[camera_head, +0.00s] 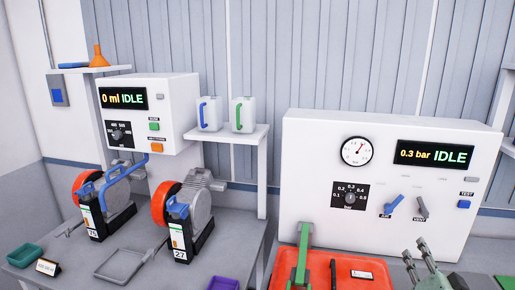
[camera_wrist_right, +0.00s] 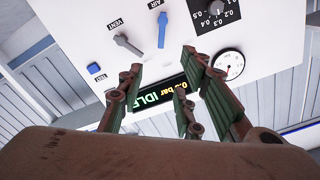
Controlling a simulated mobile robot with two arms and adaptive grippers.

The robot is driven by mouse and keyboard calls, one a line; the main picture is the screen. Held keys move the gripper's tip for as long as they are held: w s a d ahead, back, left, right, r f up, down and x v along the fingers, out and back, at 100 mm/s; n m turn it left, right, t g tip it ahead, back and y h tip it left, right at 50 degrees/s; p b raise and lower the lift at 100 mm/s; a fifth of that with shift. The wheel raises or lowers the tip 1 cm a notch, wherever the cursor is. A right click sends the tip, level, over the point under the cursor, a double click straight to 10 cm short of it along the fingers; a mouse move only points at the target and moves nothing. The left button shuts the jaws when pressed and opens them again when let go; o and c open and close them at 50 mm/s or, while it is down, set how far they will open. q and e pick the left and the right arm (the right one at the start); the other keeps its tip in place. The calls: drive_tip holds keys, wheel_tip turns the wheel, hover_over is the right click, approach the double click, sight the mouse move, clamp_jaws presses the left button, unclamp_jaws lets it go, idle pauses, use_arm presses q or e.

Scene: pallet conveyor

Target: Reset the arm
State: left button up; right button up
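My right gripper (camera_head: 416,262) shows at the bottom right of the head view, in front of the white pressure panel (camera_head: 300,215). Its fingers are spread apart with nothing between them. In the right wrist view the open fingers (camera_wrist_right: 165,105) point toward the panel, which appears turned over, with its display, dial and levers beyond them. My left gripper is not in the head view.
The panel display (camera_head: 435,155) reads 0.3 bar IDLE. A red tray (camera_head: 345,270) with a green upright post (camera_head: 303,250) stands left of my right gripper. Two pumps (camera_head: 105,205) (camera_head: 188,215), a grey tray (camera_head: 122,262) and a green tray (camera_head: 25,255) occupy the left bench.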

drive_tip(key=s+a+f+n+g+y, duration=0.4)
drive_tip(key=s+a+f+n+g, duration=0.3)
drive_tip(key=s+a+f, duration=0.8)
drive_tip(key=s+a+f+n+g, duration=0.2)
drive_tip(key=s+a+g, duration=0.2)
drive_tip(key=s, duration=0.6)
drive_tip(key=s+a+f+n+g, duration=0.25)
drive_tip(key=s+a, duration=0.25)
drive_tip(key=s, duration=0.6)
wheel_tip(320, 180, down, 29)
drive_tip(key=s+g+b, duration=0.2)
use_arm(q)
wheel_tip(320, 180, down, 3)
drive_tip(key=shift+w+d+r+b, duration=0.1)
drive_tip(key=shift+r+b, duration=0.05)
drive_tip(key=shift+b, duration=0.2)
use_arm(e)
drive_tip(key=s+d+f, duration=0.3)
drive_tip(key=s+f, duration=1.2)
drive_tip(key=s, duration=0.1)
drive_tip(key=shift+f+g, duration=0.2)
drive_tip(key=shift+g, duration=0.25)
